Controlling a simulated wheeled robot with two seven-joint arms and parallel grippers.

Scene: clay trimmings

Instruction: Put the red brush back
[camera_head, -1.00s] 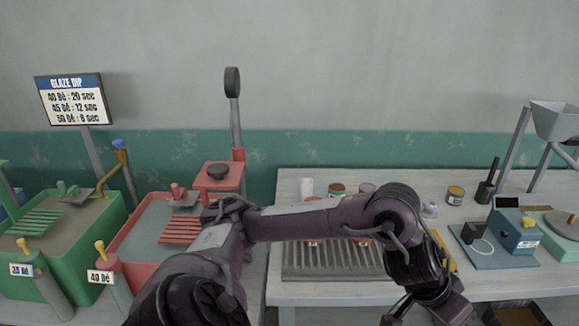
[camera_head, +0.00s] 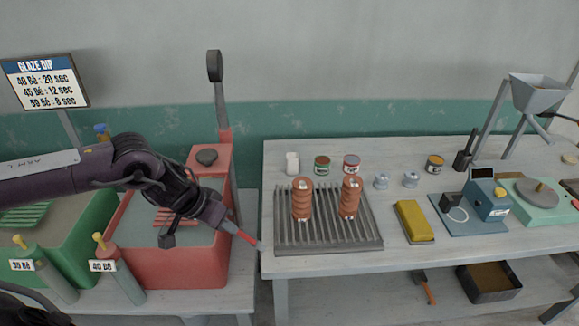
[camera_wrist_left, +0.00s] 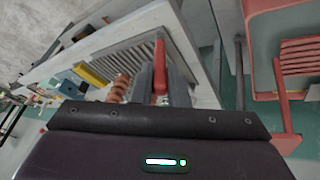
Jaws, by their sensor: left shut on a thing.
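The red brush (camera_head: 244,236) is held in my left gripper (camera_head: 230,226). In the head view its red end points down and right, in the gap between the red glaze tank and the left end of the pale table. The left wrist view shows the red handle (camera_wrist_left: 160,66) between the two closed fingers, seen in front of the table edge and the slatted rack. The gripper hides the rest of the brush. My right gripper is not in view.
The pale table (camera_head: 400,259) bears a slatted rack (camera_head: 325,243) with two ribbed clay pieces, a yellow block (camera_head: 414,220), small jars and a blue device (camera_head: 487,199). The red tank (camera_head: 178,262) stands left. An orange-handled tool (camera_head: 427,290) and dark bin (camera_head: 488,284) are below.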

